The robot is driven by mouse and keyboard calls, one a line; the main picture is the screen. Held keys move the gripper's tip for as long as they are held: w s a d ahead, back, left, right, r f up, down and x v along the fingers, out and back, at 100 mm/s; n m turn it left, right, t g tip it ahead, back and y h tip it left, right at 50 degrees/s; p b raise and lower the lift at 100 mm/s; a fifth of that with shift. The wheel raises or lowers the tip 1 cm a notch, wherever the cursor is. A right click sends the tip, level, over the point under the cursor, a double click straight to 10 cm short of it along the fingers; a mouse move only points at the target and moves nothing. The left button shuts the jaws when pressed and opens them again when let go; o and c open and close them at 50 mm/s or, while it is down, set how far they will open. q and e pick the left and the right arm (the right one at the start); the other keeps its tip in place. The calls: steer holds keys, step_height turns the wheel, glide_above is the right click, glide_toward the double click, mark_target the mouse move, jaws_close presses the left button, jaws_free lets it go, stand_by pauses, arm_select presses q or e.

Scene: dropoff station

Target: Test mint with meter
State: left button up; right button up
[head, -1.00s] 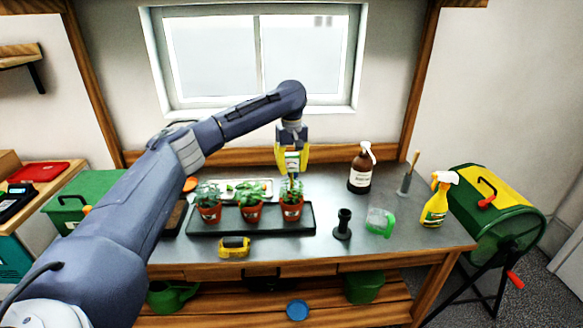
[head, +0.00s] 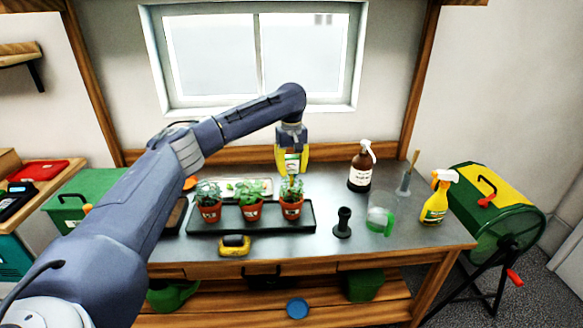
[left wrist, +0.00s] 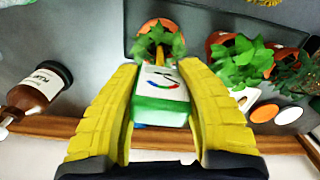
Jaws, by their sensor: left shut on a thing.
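My left gripper (head: 291,170) has yellow fingers and is shut on the meter (head: 292,163), a white and green box with a coloured dial. It also shows between the fingers in the left wrist view (left wrist: 161,95). The meter is over the rightmost of three potted plants (head: 291,207); its thin probe points down into the leaves, which hide the tip, so I cannot tell whether it is in soil. The middle plant (head: 249,208) and left plant (head: 208,210) stand beside it, all in terracotta pots on a black tray (head: 270,227). The pot labels are too small to read.
On the grey bench (head: 330,190) stand a brown bottle (head: 361,172), a yellow spray bottle (head: 437,200), a black tool (head: 343,225) and a clear jug with green handle (head: 379,212). A yellow-black object (head: 235,246) lies in front of the tray. A green drum composter (head: 495,215) stands right.

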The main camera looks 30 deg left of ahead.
mark_target(292, 182)
arm_select(q)
steer(key=shift+f, duration=3)
stand_by(2.5)
steer(key=shift+r, duration=0.2)
stand_by(1.9)
